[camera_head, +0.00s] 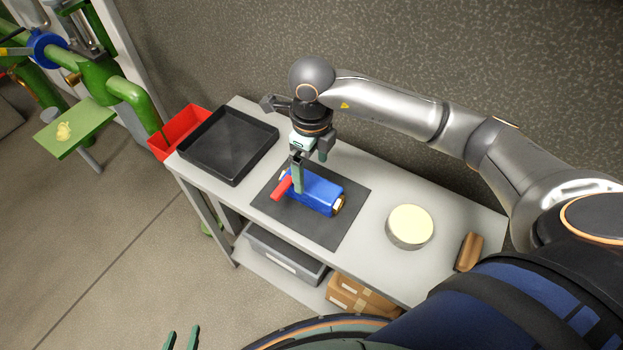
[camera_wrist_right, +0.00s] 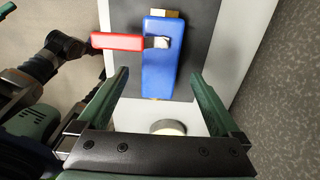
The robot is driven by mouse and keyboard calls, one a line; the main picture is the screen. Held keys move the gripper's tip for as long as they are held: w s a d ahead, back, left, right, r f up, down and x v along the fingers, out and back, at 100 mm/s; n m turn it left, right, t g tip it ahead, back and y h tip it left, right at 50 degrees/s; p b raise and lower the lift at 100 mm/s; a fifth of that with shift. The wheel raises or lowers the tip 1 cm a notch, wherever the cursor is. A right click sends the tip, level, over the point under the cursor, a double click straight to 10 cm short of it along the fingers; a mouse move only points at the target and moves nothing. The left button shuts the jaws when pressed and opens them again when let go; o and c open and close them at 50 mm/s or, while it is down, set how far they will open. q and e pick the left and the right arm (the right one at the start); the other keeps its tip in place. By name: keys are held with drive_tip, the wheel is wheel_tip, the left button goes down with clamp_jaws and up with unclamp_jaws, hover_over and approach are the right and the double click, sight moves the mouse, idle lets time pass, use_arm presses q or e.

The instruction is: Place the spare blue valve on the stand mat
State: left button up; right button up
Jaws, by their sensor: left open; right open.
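The blue valve (camera_head: 318,192), with a red handle (camera_head: 282,188) and brass ends, lies on a dark mat (camera_head: 340,234) on the white table. The right wrist view also shows the valve (camera_wrist_right: 162,65), its red handle (camera_wrist_right: 117,41) pointing left, and the dark mat (camera_wrist_right: 199,30). My right gripper (camera_head: 299,188) is open over the valve. In the right wrist view its fingers (camera_wrist_right: 160,73) appear either side of the valve's lower part, with gaps; contact is not seen. My left gripper (camera_head: 181,336) is open and empty at the bottom edge, away from the table.
A black tray (camera_head: 228,178) and a red bin (camera_head: 160,148) are at the table's left end. A round cream-topped tin (camera_head: 410,224) and a brown block (camera_head: 468,252) are to the right. A grey bin (camera_head: 282,262) and cardboard boxes (camera_head: 358,296) sit below. Green pipework (camera_head: 100,82) stands left.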

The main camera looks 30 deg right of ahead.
sight(311, 184)
wheel_tip(311, 184, up, 6)
idle(0.5)
